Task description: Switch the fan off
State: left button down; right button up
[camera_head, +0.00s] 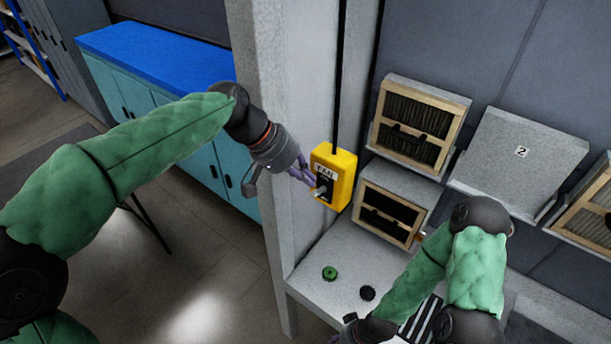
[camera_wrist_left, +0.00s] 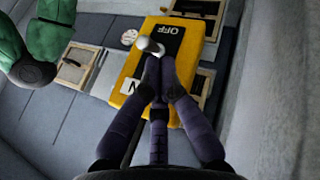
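The yellow fan switch box (camera_head: 344,178) hangs on the grey post, with a FAN label. Its silver lever (camera_head: 319,191) sticks out at the front. In the left wrist view the lever's round silver knob (camera_wrist_left: 150,45) shows beside the upside-down OFF label (camera_wrist_left: 168,32); part of the ON label is hidden by a finger. My left gripper (camera_head: 310,176) is at the front of the box. Its purple fingers are drawn together, with the tips (camera_wrist_left: 159,63) right at the lever. I cannot tell whether they grip it or only touch it. My right gripper cannot be made out clearly.
A grey bench (camera_head: 340,257) below the box carries a green knob (camera_head: 329,273) and a black knob (camera_head: 368,293). Framed filter units (camera_head: 419,122) and a panel marked 2 (camera_head: 522,152) stand behind. A blue-topped cabinet (camera_head: 155,55) is at the left. My right arm reaches over the bench.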

pick_arm(q)
jog(key=f+t+h+b, duration=0.1)
jog(key=b, duration=0.7)
jog(key=s+a+f+m+t+h+b, duration=0.1)
jog(key=t+h+b, duration=0.1)
jog(key=b, duration=0.6)
jog(key=s+f+t+h+b, duration=0.1)
jog(key=t+b, duration=0.1)
jog(key=b, duration=0.7)
jog(key=shift+a+m+h, duration=0.15)
jog(key=shift+m+h, duration=0.25)
dwell(0.5)
jog(key=shift+r+p, duration=0.6)
jog(key=shift+r, duration=0.15)
